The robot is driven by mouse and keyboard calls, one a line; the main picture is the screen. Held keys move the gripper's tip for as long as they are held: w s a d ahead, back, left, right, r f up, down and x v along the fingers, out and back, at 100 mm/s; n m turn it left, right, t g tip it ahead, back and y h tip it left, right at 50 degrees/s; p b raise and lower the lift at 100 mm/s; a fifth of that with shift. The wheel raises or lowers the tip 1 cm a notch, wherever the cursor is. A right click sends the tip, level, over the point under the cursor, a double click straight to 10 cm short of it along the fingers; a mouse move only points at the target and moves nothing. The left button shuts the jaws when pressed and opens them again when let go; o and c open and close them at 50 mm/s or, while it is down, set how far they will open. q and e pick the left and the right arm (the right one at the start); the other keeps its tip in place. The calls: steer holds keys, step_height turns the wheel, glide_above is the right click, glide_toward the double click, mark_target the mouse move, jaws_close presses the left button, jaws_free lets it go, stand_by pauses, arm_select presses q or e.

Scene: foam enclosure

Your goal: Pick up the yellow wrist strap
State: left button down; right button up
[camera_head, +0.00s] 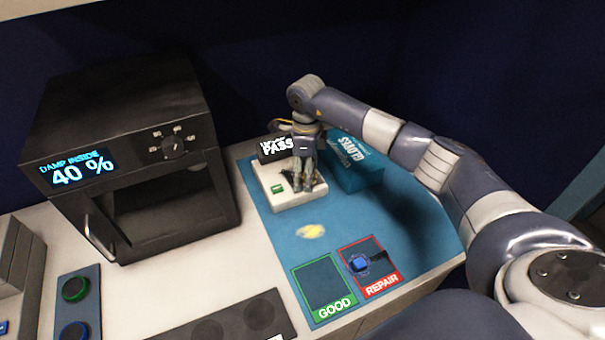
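A small yellow thing (311,231), which looks like the yellow wrist strap, shows blurred over the blue mat (270,228), in front of the white tester (291,204). I cannot tell whether it rests on the mat. My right gripper (304,188) points down at the tester's top, behind and apart from the yellow thing. Its fingers are small and dark here, so I cannot tell whether they are open or hold anything. The tester's display (276,148) reads PASS, partly hidden by my gripper. My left gripper is out of view.
A blue strap-like item (358,264) with a dark band lies in the red REPAIR square (384,281). The green GOOD square (324,283) is empty. A teal gloves box (359,176) stands right of the tester. A black oven (130,150) reading 40 % stands left.

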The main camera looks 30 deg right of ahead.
steer(key=c, duration=1)
steer(key=shift+r, duration=0.2)
